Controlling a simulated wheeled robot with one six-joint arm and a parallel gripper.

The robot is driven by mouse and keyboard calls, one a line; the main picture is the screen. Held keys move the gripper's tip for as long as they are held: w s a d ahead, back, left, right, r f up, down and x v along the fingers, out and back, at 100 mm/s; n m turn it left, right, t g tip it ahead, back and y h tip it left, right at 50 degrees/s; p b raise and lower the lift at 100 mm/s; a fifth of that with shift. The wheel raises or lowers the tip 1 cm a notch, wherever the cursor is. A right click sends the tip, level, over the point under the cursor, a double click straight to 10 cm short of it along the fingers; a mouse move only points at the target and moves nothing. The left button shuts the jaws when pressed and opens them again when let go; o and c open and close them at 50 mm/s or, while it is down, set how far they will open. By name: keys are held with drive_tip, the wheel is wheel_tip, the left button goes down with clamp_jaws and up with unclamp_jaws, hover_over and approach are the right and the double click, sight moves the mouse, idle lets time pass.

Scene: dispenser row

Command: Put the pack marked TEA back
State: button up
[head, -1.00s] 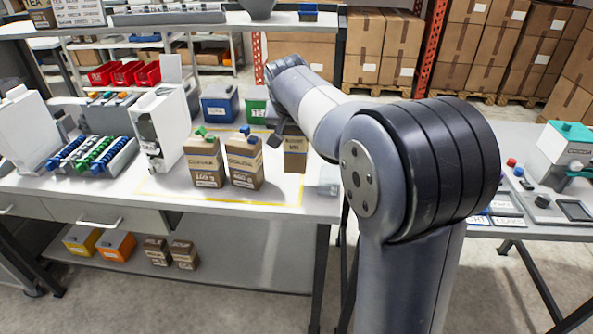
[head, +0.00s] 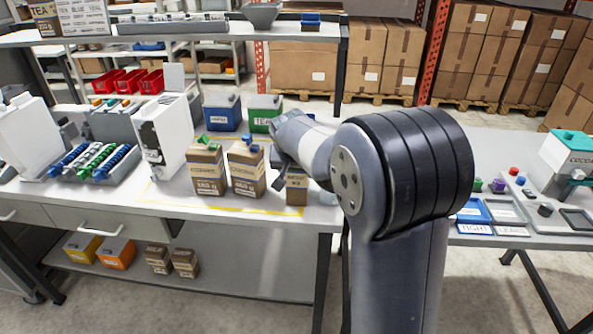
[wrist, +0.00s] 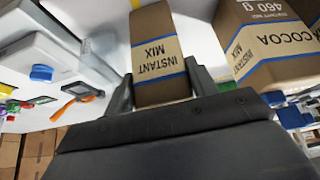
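My gripper (wrist: 160,90) is shut on a small brown pack (wrist: 157,50) with a cream label reading INSTANT MIX and blue bands. In the head view that pack (head: 297,190) is upright near the yellow line; I cannot tell whether it touches the bench. A COCOA pack with a blue cap (head: 246,172) stands left of my gripper. A larger pack with a green cap (head: 206,172) stands beside it, its label unclear.
A blue bin (head: 222,114) stands beside the green one. A white dispenser (head: 163,140) and a rack of coloured coils (head: 97,163) are at left. Two small brown packs (head: 171,261) sit on the lower shelf. The right bench holds trays (head: 473,212).

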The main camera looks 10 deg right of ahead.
drive_tip(key=o, duration=0.4)
drive_tip(key=shift+o, duration=0.2)
drive_tip(key=shift+r, duration=0.1)
drive_tip(key=v, duration=1.2)
drive_tip(key=shift+r, duration=0.1)
